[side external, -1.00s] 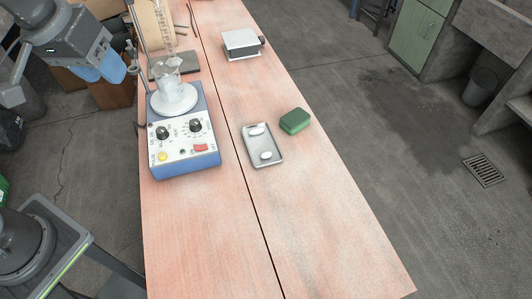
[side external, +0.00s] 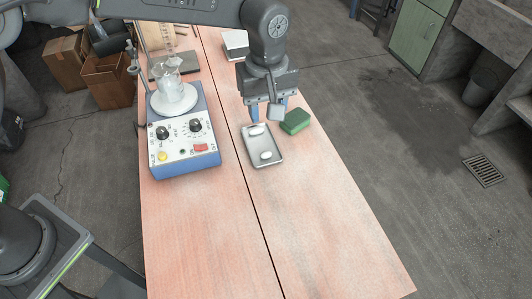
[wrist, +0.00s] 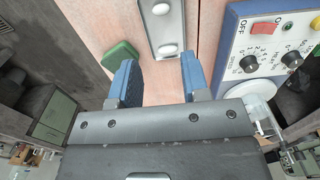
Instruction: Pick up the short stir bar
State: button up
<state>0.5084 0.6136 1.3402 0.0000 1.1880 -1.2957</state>
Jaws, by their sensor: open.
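A small grey metal tray (side external: 248,147) lies on the bench with two white stir bars in it. The one nearer the camera (side external: 266,155) looks the shorter; it shows at the top edge of the wrist view (wrist: 161,8). The longer-looking bar (side external: 257,131) lies at the tray's far end and shows closer to my fingers in the wrist view (wrist: 168,48). My gripper (side external: 269,110) is open and empty, blue fingers pointing down, above the tray's far end. In the wrist view its fingers (wrist: 157,62) stand apart, with the tray's end between and beyond them.
A green box-like block (side external: 296,121) sits right beside the tray. A hotplate stirrer (side external: 185,150) with a glass beaker (side external: 172,92) stands to the left. A pale flat-topped device (side external: 236,44) is behind my gripper. The bench front is clear.

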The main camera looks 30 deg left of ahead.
send_over(266, 153)
jog(key=f, duration=0.6)
jog(key=shift+w+a+f, duration=0.15)
jog(key=shift+w+f, duration=0.1)
jog(key=shift+f, duration=0.1)
jog(key=shift+s+f, duration=0.15)
jog(key=shift+f, duration=1.2)
jog(key=shift+s+f, duration=0.1)
jog(key=shift+f, duration=1.2)
jog(key=c, duration=0.7)
jog(key=shift+r, duration=0.15)
